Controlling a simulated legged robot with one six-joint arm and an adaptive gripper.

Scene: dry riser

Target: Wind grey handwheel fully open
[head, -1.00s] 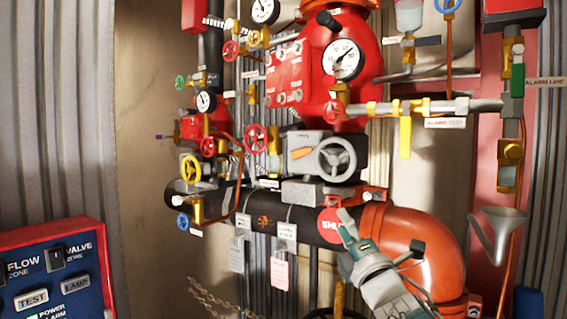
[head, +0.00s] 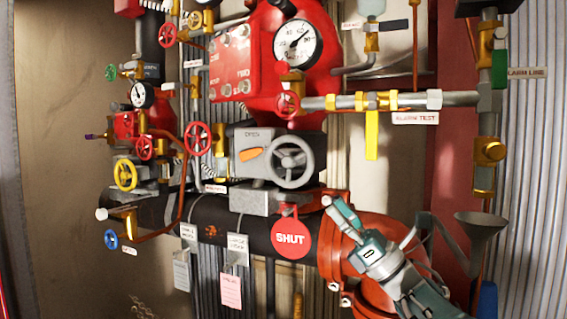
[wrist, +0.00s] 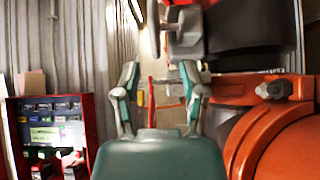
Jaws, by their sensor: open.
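The grey handwheel (head: 291,162) is spoked, with a grip knob at its hub, and sits on the front of a grey gearbox (head: 252,156) above the black pipe. An orange pointer (head: 250,154) on the gearbox lies near the word OPEN. A round red SHUT tag (head: 290,238) hangs below. My gripper (head: 343,216) is below and right of the wheel, apart from it, in front of the orange pipe elbow. In the wrist view my gripper (wrist: 160,78) is open and empty, its two green fingers spread. A grey part at the top of that view is cut off.
An orange pipe elbow (head: 372,235) is close behind my gripper. Smaller red, yellow and blue handwheels stand left. The horizontal alarm test line (head: 380,101) crosses above. A grey funnel (head: 481,228) is at right. A red control panel (wrist: 45,135) shows in the wrist view.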

